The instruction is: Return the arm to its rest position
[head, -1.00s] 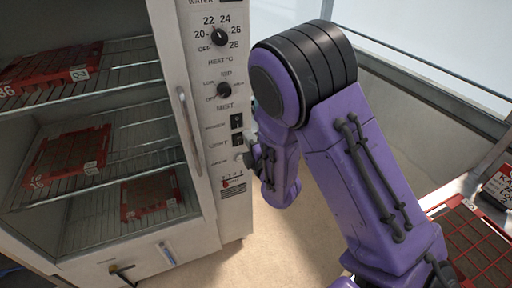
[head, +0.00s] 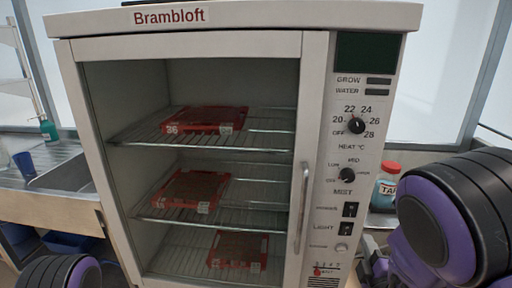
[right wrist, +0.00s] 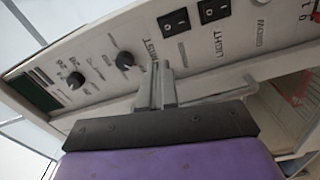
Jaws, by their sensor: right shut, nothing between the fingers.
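My right arm shows at the right edge of the head view, purple with a black ribbed joint, beside the cabinet's control panel. My right gripper (head: 372,268) is low behind it, partly hidden. In the right wrist view its fingers (right wrist: 157,75) are shut together and empty, in front of the panel with its knobs and switches. I cannot tell whether they touch the panel. A purple and black part of my left arm shows at the bottom left of the head view. My left gripper is not in view.
The white Brambloft cabinet (head: 316,130) fills the middle, with red trays (head: 205,119) on its wire shelves. Its handle (head: 302,210) is on the right of the front. A red-lidded jar (head: 386,188) stands to the right. A sink counter (head: 30,205) with a green bottle (head: 48,130) is at left.

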